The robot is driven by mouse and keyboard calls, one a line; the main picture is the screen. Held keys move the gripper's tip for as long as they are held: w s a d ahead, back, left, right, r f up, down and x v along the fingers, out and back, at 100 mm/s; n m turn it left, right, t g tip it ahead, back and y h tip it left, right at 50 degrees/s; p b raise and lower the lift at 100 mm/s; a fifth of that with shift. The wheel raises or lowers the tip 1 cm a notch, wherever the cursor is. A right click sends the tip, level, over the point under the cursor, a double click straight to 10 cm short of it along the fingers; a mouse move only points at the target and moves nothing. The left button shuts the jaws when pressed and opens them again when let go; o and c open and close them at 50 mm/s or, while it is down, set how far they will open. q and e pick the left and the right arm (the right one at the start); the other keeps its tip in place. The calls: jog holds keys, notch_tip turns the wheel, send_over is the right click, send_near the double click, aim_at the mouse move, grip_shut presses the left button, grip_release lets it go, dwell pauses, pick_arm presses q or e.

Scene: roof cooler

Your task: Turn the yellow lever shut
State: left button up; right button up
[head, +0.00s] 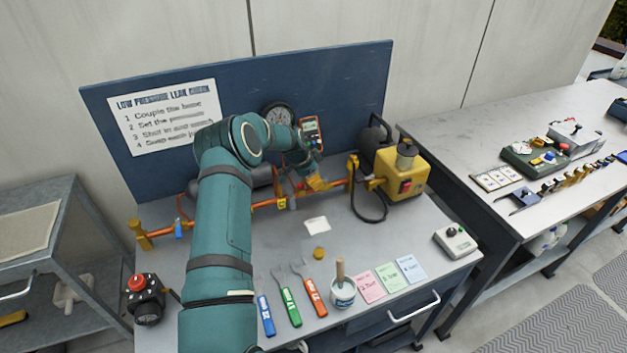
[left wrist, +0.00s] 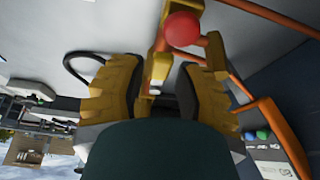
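My left gripper (head: 312,183) is at the orange pipe (head: 265,202) in front of the blue back panel, at the end of my teal arm. In the left wrist view, its two yellow ribbed fingers (left wrist: 158,72) stand apart, with a gap between them. A small yellow piece with a pale end (left wrist: 160,66), possibly the lever, shows in that gap beside the orange pipework (left wrist: 232,62). I cannot tell whether a finger touches it. A red ball (left wrist: 182,28) is just beyond the fingertips. In the head view the gripper hides the lever's place. My right gripper is not in view.
A yellow pump unit (head: 402,172) stands right of the gripper, with a dark hose. A gauge (head: 277,114) and a meter (head: 311,131) are behind it.

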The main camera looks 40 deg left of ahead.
pick_arm(q)
jog(key=shift+c, duration=0.4)
grip_shut()
jog(key=shift+d, duration=0.15)
jog(key=n, duration=0.1)
jog(key=d+n+y+b, duration=0.1)
jog(key=n, duration=0.1)
jog(key=shift+s+d+n, duration=0.2)
jog(key=shift+n, duration=0.1)
jog(key=n+y, duration=0.1)
jog(key=d+n, duration=0.1)
jog(key=n, duration=0.1)
jog(key=shift+d+y+b, duration=0.25)
jog(key=shift+y+b, duration=0.15)
jog(key=n, duration=0.2)
jog(key=d+n+y, duration=0.1)
jog(key=n, duration=0.1)
jog(key=w+n+y, duration=0.1)
jog(key=n, duration=0.1)
jog(key=shift+d+g, duration=0.3)
jog(key=shift+d, duration=0.1)
jog(key=shift+w+d+n+g+y, duration=0.15)
jog(key=shift+w+n+g+y, duration=0.1)
jog(key=shift+n, duration=0.55)
jog(key=shift+w+d+n+g+y, duration=0.15)
jog(key=shift+w+n+g, duration=0.15)
jog(key=shift+n, duration=0.5)
jog(key=shift+w+d+n+g+y, duration=0.15)
jog(key=shift+w+n+g+y, duration=0.1)
jog(key=shift+n, duration=0.55)
